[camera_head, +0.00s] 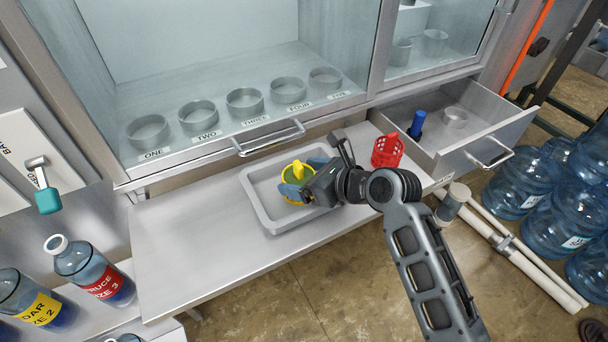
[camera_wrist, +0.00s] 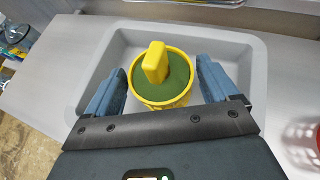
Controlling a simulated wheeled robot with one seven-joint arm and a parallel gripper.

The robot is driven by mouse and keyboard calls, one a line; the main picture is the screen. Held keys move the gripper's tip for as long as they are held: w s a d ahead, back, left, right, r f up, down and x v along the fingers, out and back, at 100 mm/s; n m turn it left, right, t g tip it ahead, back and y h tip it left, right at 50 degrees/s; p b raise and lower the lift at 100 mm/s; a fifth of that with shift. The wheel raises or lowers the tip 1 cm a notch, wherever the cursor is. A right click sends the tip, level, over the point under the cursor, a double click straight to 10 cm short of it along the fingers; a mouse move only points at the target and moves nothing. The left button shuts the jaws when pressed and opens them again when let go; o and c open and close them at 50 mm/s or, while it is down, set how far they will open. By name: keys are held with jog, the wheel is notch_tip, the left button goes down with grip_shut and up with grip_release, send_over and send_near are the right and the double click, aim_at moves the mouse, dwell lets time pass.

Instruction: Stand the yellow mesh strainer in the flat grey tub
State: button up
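The yellow mesh strainer (camera_head: 297,170) stands upright inside the flat grey tub (camera_head: 265,216), with its yellow handle on top and green inside. In the wrist view the strainer (camera_wrist: 162,92) sits toward the middle of the tub (camera_wrist: 255,52). My gripper (camera_head: 303,180) is over the tub. Its two blue fingers (camera_wrist: 160,92) are spread on either side of the strainer, with a visible gap on each side. The gripper is open and holds nothing. The strainer's base is partly hidden by the gripper in the head view.
A red basket (camera_head: 387,151) stands on the bench (camera_head: 185,235) right of the tub. An open drawer (camera_head: 480,125) at right holds a blue object (camera_head: 417,122) and a metal ring. Numbered rings stand in the cabinet behind. Bottles stand at lower left; the bench's left part is clear.

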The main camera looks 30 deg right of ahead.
jog(key=shift+o, duration=0.9)
jog(key=shift+r, duration=0.2)
jog(key=v, duration=1.2)
jog(key=shift+s+f, duration=0.15)
